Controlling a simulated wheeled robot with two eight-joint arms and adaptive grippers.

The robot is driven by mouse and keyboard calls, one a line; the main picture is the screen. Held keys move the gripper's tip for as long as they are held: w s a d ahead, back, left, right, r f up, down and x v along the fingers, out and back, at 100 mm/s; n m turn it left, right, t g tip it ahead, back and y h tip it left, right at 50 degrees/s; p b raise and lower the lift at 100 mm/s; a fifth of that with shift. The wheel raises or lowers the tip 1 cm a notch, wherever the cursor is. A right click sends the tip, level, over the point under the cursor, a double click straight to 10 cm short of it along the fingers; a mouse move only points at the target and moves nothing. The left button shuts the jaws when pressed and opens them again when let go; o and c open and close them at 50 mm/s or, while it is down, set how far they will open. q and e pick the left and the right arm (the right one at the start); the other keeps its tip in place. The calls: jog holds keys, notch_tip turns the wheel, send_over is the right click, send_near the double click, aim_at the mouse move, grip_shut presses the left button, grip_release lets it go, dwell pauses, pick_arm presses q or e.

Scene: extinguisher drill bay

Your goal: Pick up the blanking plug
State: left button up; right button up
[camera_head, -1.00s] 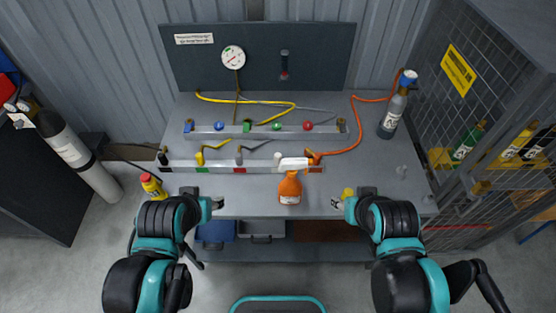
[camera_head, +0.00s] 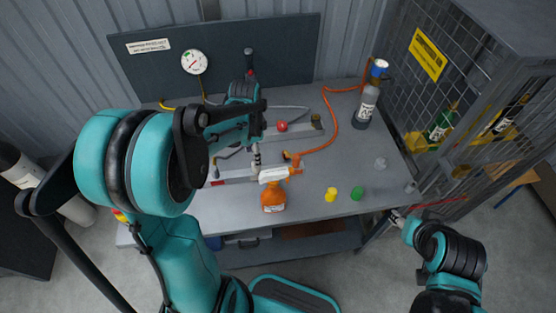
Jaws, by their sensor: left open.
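I cannot tell for sure which item is the blanking plug. Small candidates on the bench are a yellow cap-like piece (camera_head: 331,194), a green one (camera_head: 357,193) and two pale grey ones, one further back (camera_head: 380,163) and one near the right edge (camera_head: 410,187). My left gripper (camera_head: 257,158) is open and points down over the bench, just behind the orange spray bottle (camera_head: 273,197). Its arm hides much of the manifold rails. My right gripper (camera_head: 398,215) is low by the bench's front right edge; its fingers are too small to read.
A rail with a red knob (camera_head: 282,127) stands behind the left gripper. An orange hose (camera_head: 331,125) curves across the bench to the right.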

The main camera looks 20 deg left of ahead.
pick_arm(q)
jog(key=shift+w+d+f, duration=0.1)
jog(key=shift+w+f, duration=0.15)
jog(key=shift+f, duration=0.05)
notch_tip(320, 180, down, 2)
jog(key=shift+b, duration=0.4)
jog(key=f+b, duration=0.1)
jog(key=f, duration=0.2)
jog(key=f+b, duration=0.1)
jog(key=f, duration=0.1)
jog(key=shift+w+f+b, duration=0.2)
jog(key=shift+f+b, duration=0.15)
jog(key=shift+f, duration=0.05)
jog(key=shift+r, duration=0.1)
grip_shut()
